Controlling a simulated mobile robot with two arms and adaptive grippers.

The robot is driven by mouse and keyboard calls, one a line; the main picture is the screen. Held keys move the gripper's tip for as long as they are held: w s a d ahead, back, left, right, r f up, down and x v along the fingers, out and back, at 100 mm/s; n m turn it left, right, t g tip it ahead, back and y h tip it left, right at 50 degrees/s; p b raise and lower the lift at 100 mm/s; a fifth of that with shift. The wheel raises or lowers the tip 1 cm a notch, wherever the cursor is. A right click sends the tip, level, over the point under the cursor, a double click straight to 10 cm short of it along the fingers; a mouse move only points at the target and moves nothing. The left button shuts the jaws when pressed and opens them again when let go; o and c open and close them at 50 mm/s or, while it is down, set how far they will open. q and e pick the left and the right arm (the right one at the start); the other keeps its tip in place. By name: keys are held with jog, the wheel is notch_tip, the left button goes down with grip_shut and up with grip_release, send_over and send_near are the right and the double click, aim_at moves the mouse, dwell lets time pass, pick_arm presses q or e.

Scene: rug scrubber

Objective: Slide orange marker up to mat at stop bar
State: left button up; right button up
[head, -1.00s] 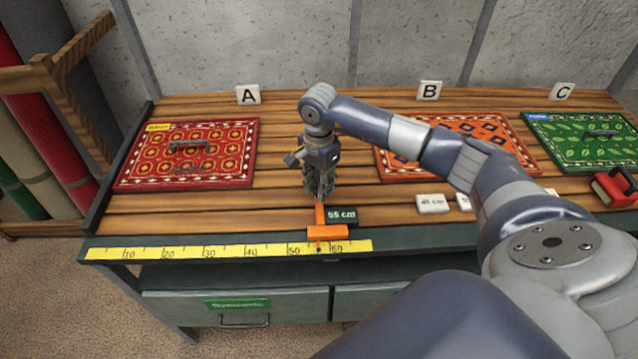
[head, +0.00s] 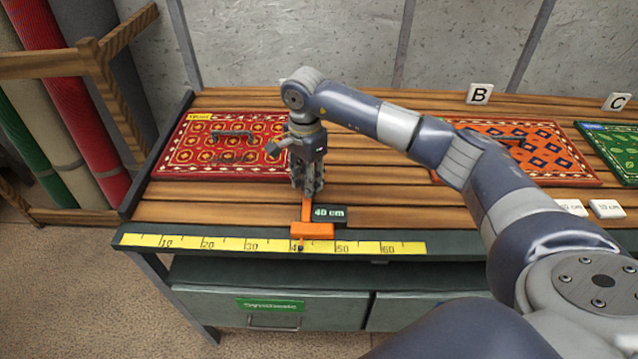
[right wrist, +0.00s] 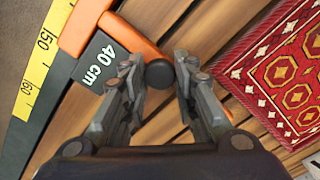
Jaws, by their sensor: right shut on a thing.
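The orange marker (head: 313,230) sits at the bench's front edge on the yellow ruler (head: 230,244), its pointer near 40. Its tag (head: 329,212) reads 40 cm. My right gripper (head: 308,192) is shut on the marker's black knob (right wrist: 160,74). The red mat (head: 225,147) lies at the left end beside the dark raised bar (head: 157,160). In the right wrist view the orange marker (right wrist: 130,42) runs behind my fingers, near the red mat's corner (right wrist: 285,75). My arm hides part of the mat's right side in the head view. My left gripper is not in view.
An orange mat (head: 540,150) and a green mat (head: 618,145) lie farther right, with signs B (head: 480,94) and C (head: 616,102) behind them. White tags (head: 606,209) lie near the front right. Rolled rugs (head: 70,90) stand left of the bench.

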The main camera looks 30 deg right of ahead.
jog(key=shift+w+a, duration=0.15)
jog(key=shift+a, duration=0.15)
jog(key=shift+w+a, duration=0.1)
jog(key=shift+a, duration=0.05)
jog(key=o, duration=0.9)
jog(key=shift+r, duration=0.1)
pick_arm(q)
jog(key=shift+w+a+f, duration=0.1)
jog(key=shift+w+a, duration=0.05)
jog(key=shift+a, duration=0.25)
pick_arm(e)
notch_tip(320, 180, up, 12)
jog(key=shift+f, duration=0.1)
